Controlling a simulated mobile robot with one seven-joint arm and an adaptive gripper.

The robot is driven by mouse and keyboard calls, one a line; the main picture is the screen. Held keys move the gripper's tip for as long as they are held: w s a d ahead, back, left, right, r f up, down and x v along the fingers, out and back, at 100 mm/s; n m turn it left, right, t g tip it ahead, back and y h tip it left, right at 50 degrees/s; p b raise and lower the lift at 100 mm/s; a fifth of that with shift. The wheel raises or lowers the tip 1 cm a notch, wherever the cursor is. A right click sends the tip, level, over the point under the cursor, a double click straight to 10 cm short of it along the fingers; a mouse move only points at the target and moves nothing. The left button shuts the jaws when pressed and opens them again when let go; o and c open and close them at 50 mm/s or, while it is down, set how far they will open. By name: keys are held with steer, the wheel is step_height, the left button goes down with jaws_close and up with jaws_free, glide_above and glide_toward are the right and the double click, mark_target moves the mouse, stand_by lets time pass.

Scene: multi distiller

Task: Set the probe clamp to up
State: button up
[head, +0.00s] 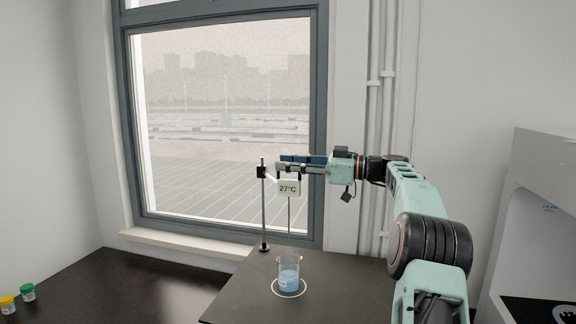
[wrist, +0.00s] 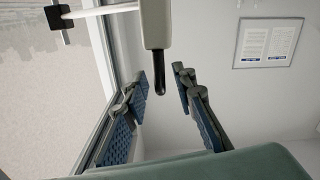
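The probe's white display box (head: 289,188) reads 27°C and hangs beside a thin upright stand rod (head: 264,215). A black clamp block (head: 262,172) sits near the top of the rod; it also shows at the top left of the wrist view (wrist: 58,16). The thin probe shaft (head: 289,215) runs down above a beaker of blue liquid (head: 289,275). My gripper (head: 287,170) is at the top of the display box. In the wrist view my gripper (wrist: 163,88) has its fingers apart, either side of a black-tipped pale part (wrist: 158,70). Contact with it is not clear.
The stand and beaker are on a raised dark worktop (head: 235,295). A large window (head: 225,120) is behind. Two small capped jars (head: 28,292) are at the lower left. A white cabinet (head: 535,220) stands at the right. A framed notice (wrist: 268,42) hangs on the wall.

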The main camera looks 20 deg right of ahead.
steer(key=shift+f, duration=0.1)
steer(key=v, duration=1.2)
steer(key=shift+w, duration=0.1)
